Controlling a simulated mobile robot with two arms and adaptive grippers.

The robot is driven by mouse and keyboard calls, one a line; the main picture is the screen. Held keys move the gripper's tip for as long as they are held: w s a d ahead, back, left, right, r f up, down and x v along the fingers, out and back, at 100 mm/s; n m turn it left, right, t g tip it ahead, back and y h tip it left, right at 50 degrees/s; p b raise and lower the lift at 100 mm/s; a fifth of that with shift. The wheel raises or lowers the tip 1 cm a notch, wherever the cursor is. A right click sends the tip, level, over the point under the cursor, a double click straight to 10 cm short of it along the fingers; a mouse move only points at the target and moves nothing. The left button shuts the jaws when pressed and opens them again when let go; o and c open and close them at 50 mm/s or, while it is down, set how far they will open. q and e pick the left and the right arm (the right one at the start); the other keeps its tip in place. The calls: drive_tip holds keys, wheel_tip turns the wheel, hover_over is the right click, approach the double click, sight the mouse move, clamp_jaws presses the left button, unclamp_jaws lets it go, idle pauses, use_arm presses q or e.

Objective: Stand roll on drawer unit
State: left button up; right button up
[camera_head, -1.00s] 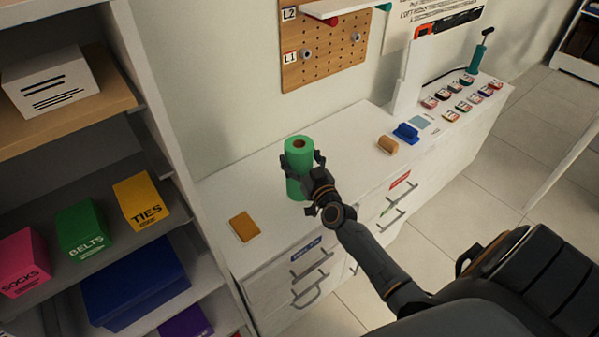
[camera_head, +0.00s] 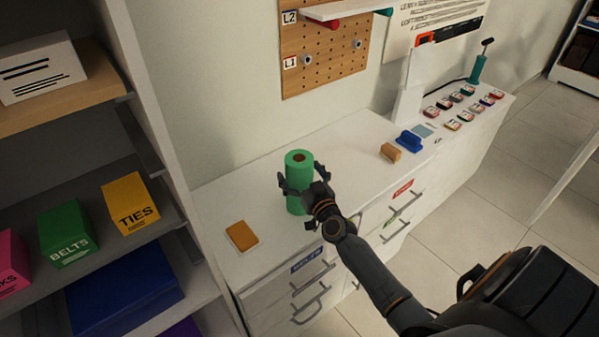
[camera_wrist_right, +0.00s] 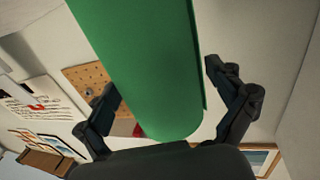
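The green roll (camera_head: 298,165) stands upright on the white top of the drawer unit (camera_head: 349,148), near its left part. It fills the middle of the right wrist view (camera_wrist_right: 150,70). In the right wrist view the fingers (camera_wrist_right: 160,85) are spread, and a gap shows between the right finger and the roll. The palm side of the roll's base is partly hidden by the gripper. My left gripper is not in view.
An orange-brown pad (camera_head: 241,235) lies left of the roll. A tan block (camera_head: 390,152), a blue item (camera_head: 409,141) and several small tins (camera_head: 452,124) are to the right. A pegboard (camera_head: 325,50) hangs behind. Shelves with a yellow TIES box (camera_head: 130,203) stand at left.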

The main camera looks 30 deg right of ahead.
drive_tip(key=shift+r, duration=0.2)
drive_tip(key=s+a, duration=0.1)
drive_tip(key=s, duration=1.1)
drive_tip(key=shift+a, duration=0.4)
drive_tip(key=shift+f, duration=0.1)
